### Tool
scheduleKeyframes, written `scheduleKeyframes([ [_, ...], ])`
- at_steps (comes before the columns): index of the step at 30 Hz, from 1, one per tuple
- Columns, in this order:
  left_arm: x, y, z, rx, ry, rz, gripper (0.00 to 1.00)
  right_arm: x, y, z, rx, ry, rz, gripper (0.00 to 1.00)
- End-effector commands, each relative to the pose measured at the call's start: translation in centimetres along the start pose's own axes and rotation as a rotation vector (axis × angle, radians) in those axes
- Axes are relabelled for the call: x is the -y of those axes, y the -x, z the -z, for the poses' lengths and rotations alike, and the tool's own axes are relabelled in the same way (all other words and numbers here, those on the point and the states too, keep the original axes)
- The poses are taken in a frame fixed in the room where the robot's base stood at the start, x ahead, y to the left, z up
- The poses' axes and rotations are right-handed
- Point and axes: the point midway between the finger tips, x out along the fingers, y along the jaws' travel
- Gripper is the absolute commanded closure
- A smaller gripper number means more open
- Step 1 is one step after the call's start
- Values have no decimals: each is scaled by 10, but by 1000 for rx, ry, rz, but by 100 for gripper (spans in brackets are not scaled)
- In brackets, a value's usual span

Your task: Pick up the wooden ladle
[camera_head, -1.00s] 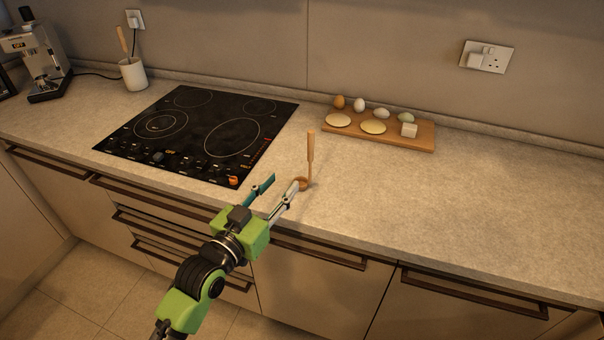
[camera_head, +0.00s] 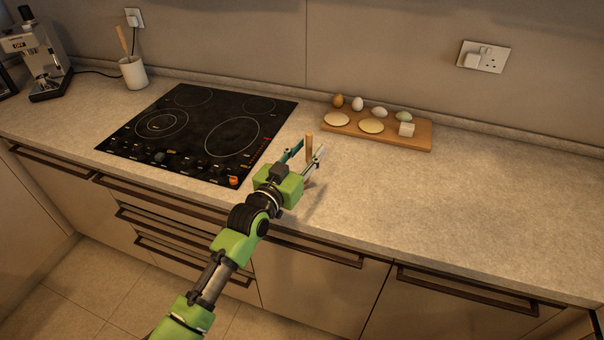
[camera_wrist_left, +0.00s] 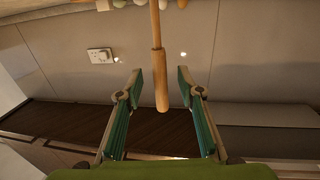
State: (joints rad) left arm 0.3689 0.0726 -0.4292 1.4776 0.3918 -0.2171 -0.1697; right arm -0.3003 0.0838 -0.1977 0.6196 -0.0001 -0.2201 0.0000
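The wooden ladle (camera_head: 309,147) stands upright on the counter, right of the hob; its lower part is largely hidden behind my gripper in the head view. In the left wrist view its handle (camera_wrist_left: 160,70) hangs between the finger tips, with free room on both sides. My left gripper (camera_head: 304,157) is open around the handle, one finger on each side, and does not appear to touch it. It also shows in the left wrist view (camera_wrist_left: 158,85). My right gripper is not in view.
A black hob (camera_head: 195,135) lies left of the ladle. A wooden board (camera_head: 420,137) with eggs, round flat pieces and a white cube stands behind to the right. A white pot (camera_head: 133,73) and a coffee machine (camera_head: 42,65) are far left. The right counter is clear.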

Motion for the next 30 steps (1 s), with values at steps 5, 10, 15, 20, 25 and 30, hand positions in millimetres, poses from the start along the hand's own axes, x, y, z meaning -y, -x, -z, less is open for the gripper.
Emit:
scheduleKeyframes([
  [5,0,-9,0,-1,0,1,66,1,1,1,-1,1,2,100],
  [10,0,-9,-1,-1,0,1,66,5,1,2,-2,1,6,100],
  [15,0,-8,-1,-1,0,1,100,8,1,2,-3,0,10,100],
  [20,0,-8,0,-2,0,1,100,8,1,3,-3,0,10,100],
  [25,0,-8,0,-2,0,1,100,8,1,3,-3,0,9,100],
  [30,0,-9,8,-4,-1,0,100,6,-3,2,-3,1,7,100],
])
